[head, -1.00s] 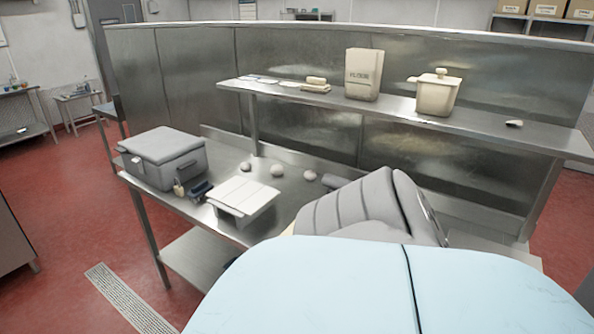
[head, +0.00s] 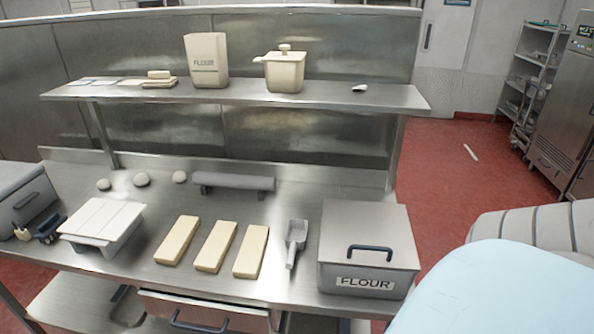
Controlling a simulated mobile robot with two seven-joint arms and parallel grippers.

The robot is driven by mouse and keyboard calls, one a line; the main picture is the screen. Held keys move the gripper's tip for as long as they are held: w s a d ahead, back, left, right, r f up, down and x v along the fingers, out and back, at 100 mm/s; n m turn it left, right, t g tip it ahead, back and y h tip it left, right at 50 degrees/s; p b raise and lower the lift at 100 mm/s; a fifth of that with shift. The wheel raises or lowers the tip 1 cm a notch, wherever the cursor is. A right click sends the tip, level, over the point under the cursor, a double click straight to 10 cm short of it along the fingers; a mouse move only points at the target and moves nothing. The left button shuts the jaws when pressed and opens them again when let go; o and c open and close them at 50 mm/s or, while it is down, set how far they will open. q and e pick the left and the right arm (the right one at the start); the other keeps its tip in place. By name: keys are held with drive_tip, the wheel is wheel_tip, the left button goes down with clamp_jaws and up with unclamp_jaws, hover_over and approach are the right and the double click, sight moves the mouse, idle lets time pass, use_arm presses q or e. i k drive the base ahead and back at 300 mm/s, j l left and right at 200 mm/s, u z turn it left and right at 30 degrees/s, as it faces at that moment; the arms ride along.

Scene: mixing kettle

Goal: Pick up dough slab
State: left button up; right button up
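Three pale yellow dough slabs lie side by side on the steel table in the head view: a left slab (head: 177,240), a middle slab (head: 216,246) and a right slab (head: 251,251). They lie flat, apart from each other, with nothing on them. Neither of my grippers is in view. Part of my own body fills the lower right corner.
A flour bin (head: 368,250) and a metal scoop (head: 296,240) stand right of the slabs. A grey rolling pin (head: 234,184) and dough balls (head: 142,180) lie behind. A shelf (head: 330,95) overhangs the back. A drawer (head: 205,312) sits below.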

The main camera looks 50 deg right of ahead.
sight(248, 262)
drive_tip(key=z, duration=1.25)
drive_tip(key=l+u, duration=0.4)
drive_tip(key=i+j, duration=0.05)
